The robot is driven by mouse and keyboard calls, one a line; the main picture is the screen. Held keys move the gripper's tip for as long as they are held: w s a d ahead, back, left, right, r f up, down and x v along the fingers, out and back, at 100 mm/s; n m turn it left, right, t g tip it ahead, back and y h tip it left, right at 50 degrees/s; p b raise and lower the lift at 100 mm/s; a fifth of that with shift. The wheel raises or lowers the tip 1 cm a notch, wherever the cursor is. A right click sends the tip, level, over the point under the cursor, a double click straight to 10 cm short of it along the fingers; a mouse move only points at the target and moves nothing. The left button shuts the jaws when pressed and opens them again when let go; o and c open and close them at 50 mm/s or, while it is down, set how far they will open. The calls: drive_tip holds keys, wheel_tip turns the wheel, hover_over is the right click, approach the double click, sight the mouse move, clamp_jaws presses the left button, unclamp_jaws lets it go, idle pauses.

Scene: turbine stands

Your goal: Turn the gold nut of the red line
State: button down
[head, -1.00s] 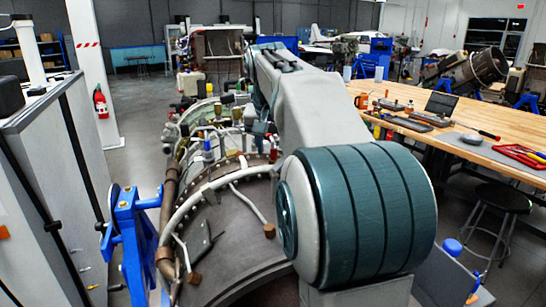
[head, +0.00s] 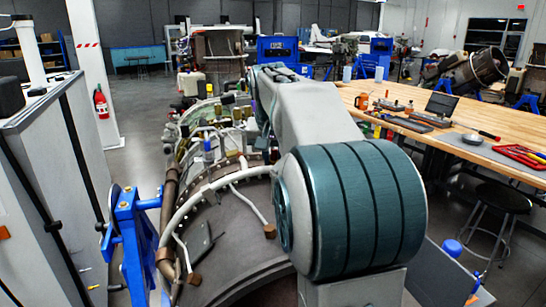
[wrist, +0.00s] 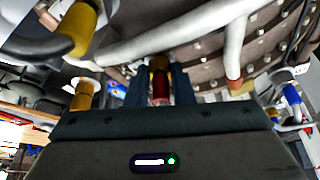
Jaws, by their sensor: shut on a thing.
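In the wrist view, the gold nut (wrist: 158,63) sits at the end of the red line (wrist: 160,90). My gripper (wrist: 158,76) has one dark blue finger on each side of them and is shut on the nut. The nut and line show only in the narrow gap between the fingers. In the head view, the turbine (head: 230,240) lies in front of me. My own arm hides my gripper and the nut there.
Grey-white pipes (wrist: 170,40) run close above the fingers. Another gold fitting (wrist: 82,95) is left of my gripper, and a blue-banded line (wrist: 292,95) is to the right. A blue stand (head: 130,235) holds the turbine's left side. A wooden workbench (head: 450,130) stands to the right.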

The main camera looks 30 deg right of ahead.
drive_tip(key=n+y, duration=0.1)
drive_tip(key=n, duration=0.2)
drive_tip(key=shift+s+d, duration=0.1)
drive_tip(key=shift+d, duration=0.05)
drive_tip(key=shift+d+n+t+y+p, duration=0.1)
drive_tip(key=shift+n+t+y+p, duration=0.25)
drive_tip(key=shift+n, duration=0.7)
drive_tip(key=shift+d+n+t+y+p, duration=0.1)
drive_tip(key=shift+n+y+p, duration=0.15)
drive_tip(key=shift+n+y, duration=0.55)
drive_tip(key=shift+n+h, duration=0.25)
drive_tip(key=shift+n, duration=0.1)
drive_tip(key=c, duration=1.2)
unclamp_jaws()
drive_tip(key=shift+c, duration=0.2)
